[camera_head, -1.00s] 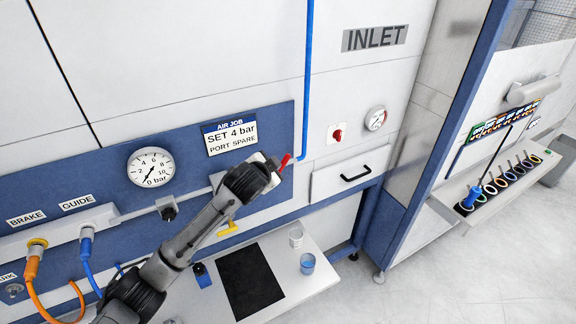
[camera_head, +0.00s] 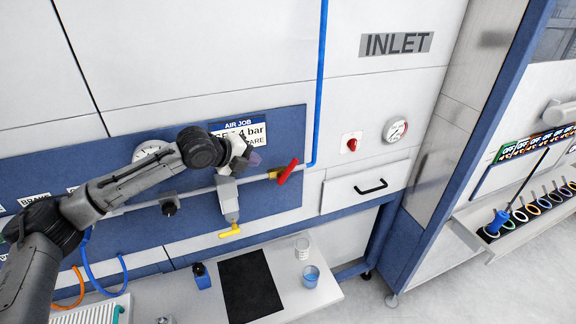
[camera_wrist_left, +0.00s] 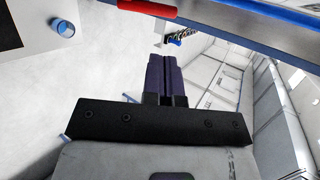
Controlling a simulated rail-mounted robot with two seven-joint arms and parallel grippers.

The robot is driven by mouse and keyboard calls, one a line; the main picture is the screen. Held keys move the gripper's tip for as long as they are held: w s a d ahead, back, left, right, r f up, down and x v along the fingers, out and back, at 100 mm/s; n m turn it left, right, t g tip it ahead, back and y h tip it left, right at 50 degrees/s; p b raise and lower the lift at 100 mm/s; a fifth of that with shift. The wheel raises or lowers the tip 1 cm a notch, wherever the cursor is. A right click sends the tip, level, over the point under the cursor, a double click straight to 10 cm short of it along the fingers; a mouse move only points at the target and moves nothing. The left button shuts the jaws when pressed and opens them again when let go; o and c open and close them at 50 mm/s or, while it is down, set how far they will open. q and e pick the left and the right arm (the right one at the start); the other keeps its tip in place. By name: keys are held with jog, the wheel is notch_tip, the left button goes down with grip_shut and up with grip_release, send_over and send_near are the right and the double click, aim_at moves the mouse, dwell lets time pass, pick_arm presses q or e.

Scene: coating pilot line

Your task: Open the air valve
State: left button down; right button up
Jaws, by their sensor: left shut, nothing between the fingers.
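The air valve's red lever (camera_head: 288,172) sits on a brass body (camera_head: 274,174) in the grey air pipe, just left of the blue riser pipe. It slants across the line of the pipe. The red lever also shows in the left wrist view, at the top edge (camera_wrist_left: 148,8). My left gripper (camera_head: 254,158) is just left of the lever, in front of the blue panel, apart from it in the picture. Its dark purple fingers (camera_wrist_left: 167,80) are together and hold nothing. My right gripper is not in view.
A yellow lever (camera_head: 230,231) hangs below the grey filter unit (camera_head: 228,198). A red knob (camera_head: 351,143), a gauge (camera_head: 396,130) and a drawer handle (camera_head: 371,187) are to the right. A blue cup (camera_head: 311,276) and black mat (camera_head: 250,286) are on the bench below.

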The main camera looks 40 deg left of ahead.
aim_at(290, 166)
pick_arm(q)
jog(key=shift+p+x, duration=1.45)
jog(key=shift+x, duration=4.85)
jog(key=shift+d, duration=0.15)
